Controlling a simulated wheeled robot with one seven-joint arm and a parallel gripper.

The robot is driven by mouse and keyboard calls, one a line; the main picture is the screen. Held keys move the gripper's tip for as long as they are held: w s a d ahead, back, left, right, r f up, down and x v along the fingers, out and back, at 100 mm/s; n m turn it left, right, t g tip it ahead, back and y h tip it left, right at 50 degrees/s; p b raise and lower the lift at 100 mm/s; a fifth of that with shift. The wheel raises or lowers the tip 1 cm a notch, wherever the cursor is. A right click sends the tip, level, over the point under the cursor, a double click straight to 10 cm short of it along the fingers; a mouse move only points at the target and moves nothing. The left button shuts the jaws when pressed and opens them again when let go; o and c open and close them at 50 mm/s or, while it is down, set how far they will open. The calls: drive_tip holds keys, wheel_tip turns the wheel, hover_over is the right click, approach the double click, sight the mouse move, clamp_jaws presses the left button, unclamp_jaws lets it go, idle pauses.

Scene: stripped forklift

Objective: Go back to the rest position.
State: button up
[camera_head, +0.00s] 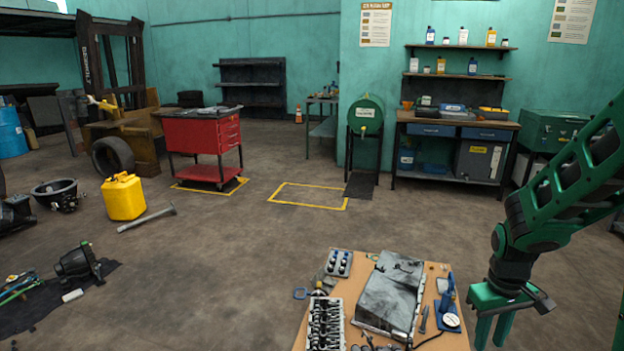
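My gripper (494,332) hangs at the lower right, with its green fingers pointing down. The fingers stand apart with a gap between them, and nothing shows in the gap. It is to the right of the wooden workbench (455,340) in the picture. My green and black arm comes in from the right edge and bends down to the gripper.
The bench holds a grey metal cover (390,295), a cylinder head (325,322) and a blue tool (446,297). A red tool cart (203,135), a yellow jerrycan (124,197) and a back workbench (455,125) stand farther off. The middle floor is clear.

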drive_tip(key=s+r+m, duration=0.3)
drive_tip(key=s+r, duration=0.3)
drive_tip(key=s, duration=0.4)
drive_tip(key=s+d+r+m+y, duration=0.1)
drive_tip(key=s+r+m, duration=0.3)
drive_tip(key=s+r, duration=0.3)
drive_tip(key=s, duration=0.3)
drive_tip(key=shift+d, duration=0.15)
drive_tip(key=shift+w+r, duration=0.1)
drive_tip(key=shift+w+f, duration=0.25)
drive_tip(key=shift+w, duration=0.35)
